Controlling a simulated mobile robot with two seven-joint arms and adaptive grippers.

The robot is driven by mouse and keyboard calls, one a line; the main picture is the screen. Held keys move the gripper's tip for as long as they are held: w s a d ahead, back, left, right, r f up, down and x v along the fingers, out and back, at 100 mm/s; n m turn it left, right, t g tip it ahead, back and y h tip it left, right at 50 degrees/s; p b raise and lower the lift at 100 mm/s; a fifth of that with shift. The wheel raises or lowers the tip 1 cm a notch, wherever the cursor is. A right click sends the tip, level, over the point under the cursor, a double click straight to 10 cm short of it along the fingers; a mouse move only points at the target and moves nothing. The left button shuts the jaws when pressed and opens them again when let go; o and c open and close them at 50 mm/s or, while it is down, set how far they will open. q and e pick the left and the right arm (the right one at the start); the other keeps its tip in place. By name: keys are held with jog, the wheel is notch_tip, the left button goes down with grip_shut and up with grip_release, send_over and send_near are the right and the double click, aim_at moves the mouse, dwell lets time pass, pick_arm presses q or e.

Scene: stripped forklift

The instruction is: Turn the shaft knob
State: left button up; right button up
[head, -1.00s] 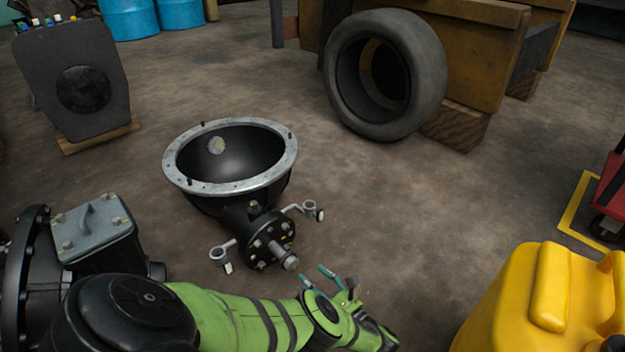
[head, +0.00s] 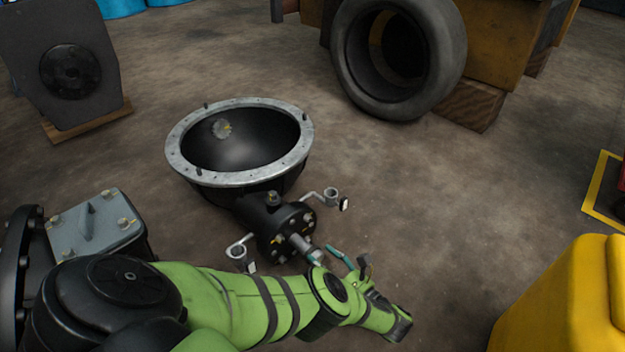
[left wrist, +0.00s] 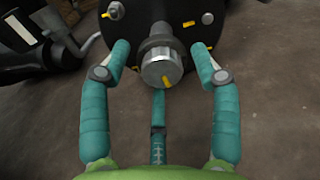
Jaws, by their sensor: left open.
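The shaft knob (head: 309,252) is a short grey metal cylinder. It sticks out of the round bolted end plate of a black housing with a wide, flanged metal bowl (head: 179,158). In the left wrist view the knob (left wrist: 159,70) has a yellow mark on its lower edge. My left gripper (head: 344,262) is at the knob's end in the head view. In the left wrist view its teal fingers (left wrist: 160,62) are open, one on each side of the knob, with gaps between. A third teal finger or pad lies below the knob. My right gripper is not in view.
Two small ringed brackets (head: 331,196) flank the housing. A yellow canister (head: 565,300) stands at the lower right. A large tyre (head: 447,60) leans near wooden blocks at the back. A grey-lidded black unit (head: 95,224) is at the lower left. The floor right of the housing is clear.

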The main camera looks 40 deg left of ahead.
pick_arm(q)
jog(key=c, duration=1.1)
jog(key=shift+c, duration=0.2)
jog(key=shift+a+n+p, duration=0.15)
jog(key=shift+n+p, duration=0.15)
jog(key=shift+n, duration=2.5)
jog(key=o, duration=1.1)
jog(key=shift+r, duration=0.1)
jog(key=shift+o, duration=0.2)
jog(key=shift+s, duration=0.1)
